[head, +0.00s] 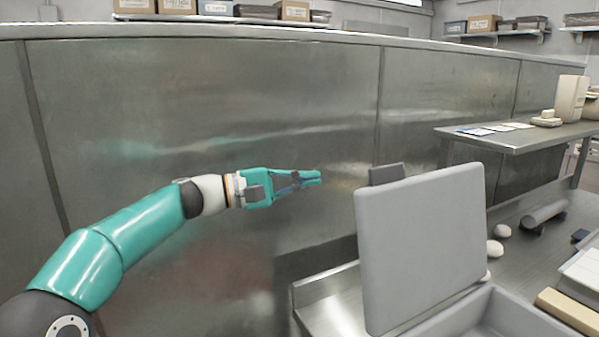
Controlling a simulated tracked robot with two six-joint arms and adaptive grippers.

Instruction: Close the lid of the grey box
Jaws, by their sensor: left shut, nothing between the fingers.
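The grey box (508,318) sits on the metal table at the lower right, and only part of it is in the picture. Its lid (420,245) stands open and nearly upright, with its broad face toward me. My left gripper (318,178) is shut and empty. It is in the air to the left of the lid, near the height of the lid's top edge, and apart from it. My right gripper is not in view.
A dark grey block (386,173) shows behind the lid. A side table (520,138) stands at the back right.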

